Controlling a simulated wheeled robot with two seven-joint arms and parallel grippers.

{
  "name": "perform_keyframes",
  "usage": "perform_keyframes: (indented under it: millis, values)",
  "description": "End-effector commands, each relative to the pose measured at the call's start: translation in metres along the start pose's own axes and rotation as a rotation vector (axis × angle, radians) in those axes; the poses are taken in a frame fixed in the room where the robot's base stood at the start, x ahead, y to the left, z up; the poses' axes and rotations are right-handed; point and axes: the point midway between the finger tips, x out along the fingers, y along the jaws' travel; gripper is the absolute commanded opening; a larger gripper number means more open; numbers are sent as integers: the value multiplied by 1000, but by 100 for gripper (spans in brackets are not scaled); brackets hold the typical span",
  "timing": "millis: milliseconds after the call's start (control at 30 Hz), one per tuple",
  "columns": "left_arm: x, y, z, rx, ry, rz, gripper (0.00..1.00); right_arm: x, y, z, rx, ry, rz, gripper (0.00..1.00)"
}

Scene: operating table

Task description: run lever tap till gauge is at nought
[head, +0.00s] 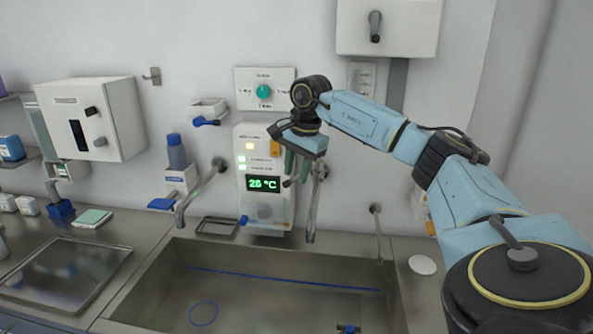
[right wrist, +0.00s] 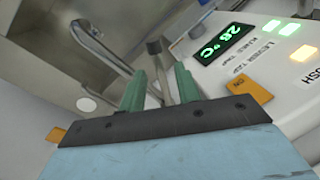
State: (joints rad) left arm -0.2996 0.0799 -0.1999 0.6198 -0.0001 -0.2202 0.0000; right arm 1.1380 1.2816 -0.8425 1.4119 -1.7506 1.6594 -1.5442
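The grey tap (head: 312,210) stands against the wall panel at the back of the sink; its curved spout (right wrist: 105,45) shows in the right wrist view. A grey lever-like stem with a dark end (right wrist: 155,48) shows beyond and between my right fingers. My right gripper (head: 296,168) hangs in front of the panel's right edge. Its green fingers (right wrist: 161,88) are apart, with nothing clearly held; contact with the stem cannot be told. The panel (head: 250,208) has a green display (head: 263,184) reading about 28 °C. A "LEVER TAP" label shows beside it. My left gripper is not in view.
The steel sink (head: 150,300) lies below. A second spout (head: 200,190) is left of the panel, and a thin one (head: 376,225) right. A dial plate (head: 280,78) is above. A tray (head: 65,270) lies on the left counter.

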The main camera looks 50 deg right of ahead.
Motion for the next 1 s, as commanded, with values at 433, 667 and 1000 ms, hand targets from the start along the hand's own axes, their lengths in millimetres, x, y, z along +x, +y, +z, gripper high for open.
perform_keyframes:
  millis: [433, 667, 1000]
  values:
    - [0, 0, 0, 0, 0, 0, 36, 2, 0, 0, 0, 0, 0, 13]
    - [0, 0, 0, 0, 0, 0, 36, 2, 0, 0, 0, 0, 0, 0]
    - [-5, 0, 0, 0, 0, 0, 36, 2, -5, 6, -31, -7, 1, 0]
